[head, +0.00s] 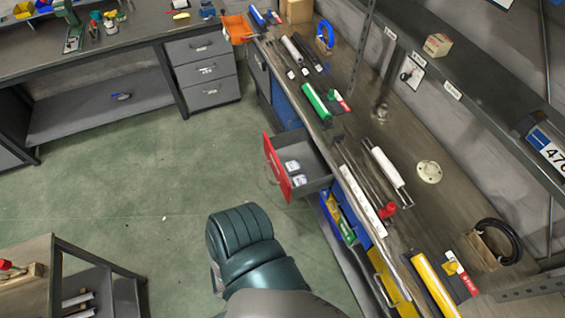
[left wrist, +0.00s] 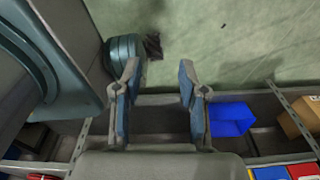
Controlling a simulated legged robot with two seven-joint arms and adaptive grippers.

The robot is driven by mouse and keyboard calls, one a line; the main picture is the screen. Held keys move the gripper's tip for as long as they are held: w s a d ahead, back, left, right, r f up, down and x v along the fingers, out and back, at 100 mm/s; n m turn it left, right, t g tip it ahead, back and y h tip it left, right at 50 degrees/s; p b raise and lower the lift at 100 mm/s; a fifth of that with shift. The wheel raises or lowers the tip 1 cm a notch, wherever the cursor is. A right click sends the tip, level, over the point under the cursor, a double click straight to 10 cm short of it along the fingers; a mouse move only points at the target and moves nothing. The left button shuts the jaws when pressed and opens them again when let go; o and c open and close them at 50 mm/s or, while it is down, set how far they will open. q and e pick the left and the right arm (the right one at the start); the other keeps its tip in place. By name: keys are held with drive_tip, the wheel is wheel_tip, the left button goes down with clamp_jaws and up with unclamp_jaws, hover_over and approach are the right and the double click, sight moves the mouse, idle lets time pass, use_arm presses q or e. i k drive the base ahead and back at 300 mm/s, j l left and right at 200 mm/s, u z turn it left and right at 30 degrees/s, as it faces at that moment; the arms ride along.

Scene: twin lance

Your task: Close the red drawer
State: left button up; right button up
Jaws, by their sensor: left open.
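The red drawer (head: 277,167) is in the middle of the head view, under the long workbench. It is pulled out, with its red front standing over the floor and a few small white items lying inside its grey tray. My left gripper (left wrist: 157,80) shows in the left wrist view with its two fingers apart and nothing between them. It is over a grey shelf edge and the green floor. I cannot make out the red drawer in the wrist view. No gripper shows in the head view, and my right gripper is in neither view.
The long workbench (head: 345,135) carries tubes, rods and tools. Blue and yellow bins (head: 338,215) sit below it near the drawer. A grey drawer cabinet (head: 205,70) stands at the back. A blue bin (left wrist: 230,118) is right of my left gripper. Green floor (head: 150,170) lies clear left of the drawer.

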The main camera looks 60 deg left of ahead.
sight(280, 149)
drive_tip(key=u, duration=2.15)
